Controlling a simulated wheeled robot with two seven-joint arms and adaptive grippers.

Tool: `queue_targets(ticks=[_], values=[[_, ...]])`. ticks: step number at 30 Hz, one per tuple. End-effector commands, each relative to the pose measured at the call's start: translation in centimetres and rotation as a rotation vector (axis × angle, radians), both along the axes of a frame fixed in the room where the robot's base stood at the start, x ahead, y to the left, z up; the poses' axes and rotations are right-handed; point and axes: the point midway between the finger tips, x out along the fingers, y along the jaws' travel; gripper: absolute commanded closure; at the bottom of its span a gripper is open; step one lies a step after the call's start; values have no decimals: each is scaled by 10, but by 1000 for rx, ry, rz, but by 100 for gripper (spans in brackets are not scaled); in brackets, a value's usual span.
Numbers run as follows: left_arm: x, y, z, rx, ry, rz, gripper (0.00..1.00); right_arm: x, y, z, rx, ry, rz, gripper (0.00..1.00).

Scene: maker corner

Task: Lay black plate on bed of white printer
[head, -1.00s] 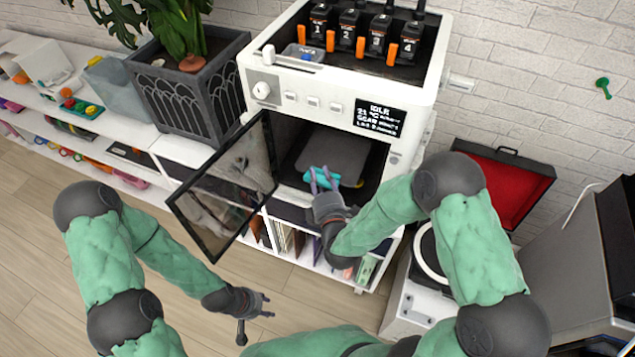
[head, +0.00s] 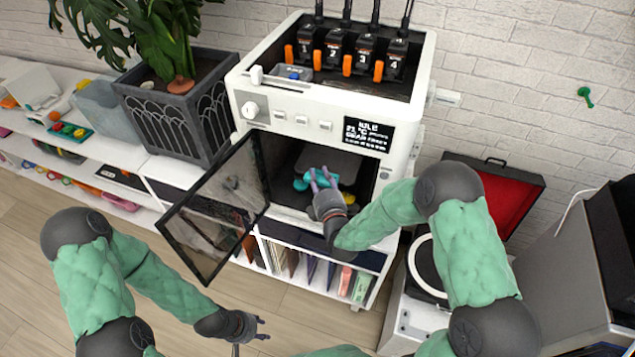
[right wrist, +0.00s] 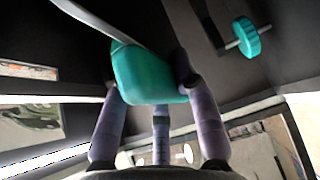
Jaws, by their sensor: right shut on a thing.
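The white printer (head: 305,120) stands on the shelf unit with its glass door (head: 212,210) swung open to the left. Inside it lies a flat dark grey sheet (head: 335,160); I cannot tell whether this is the bed or the black plate. My right gripper (head: 317,180) reaches into the chamber. Its fingers (right wrist: 160,110) are shut on a teal block (right wrist: 148,75) in the right wrist view. Teal also shows at the fingers in the head view (head: 300,185), partly hidden. My left gripper (head: 262,328) is low in front, outside the printer, its fingers apart and empty.
A teal knob (right wrist: 245,38) on a pale rod shows in the right wrist view. A planter (head: 180,115) stands left of the printer. A record player (head: 420,270) and an open red-lined case (head: 490,195) are to the right. The floor at front left is clear.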

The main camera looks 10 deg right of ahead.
Motion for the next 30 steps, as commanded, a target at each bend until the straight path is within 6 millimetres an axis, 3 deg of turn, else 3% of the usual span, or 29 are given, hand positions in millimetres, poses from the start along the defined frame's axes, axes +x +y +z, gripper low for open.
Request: queue_targets(ticks=[6, 18, 30], values=[[0, 0, -1, 0, 0, 0, 60, 13, -9, 1, 0, -3, -2, 100], [0, 0, -31, 0, 0, 0, 60, 13, -9, -28, -1, -2, -1, 100], [0, 0, -39, 0, 0, 0, 60, 14, -9, -35, -1, -2, -1, 100]])
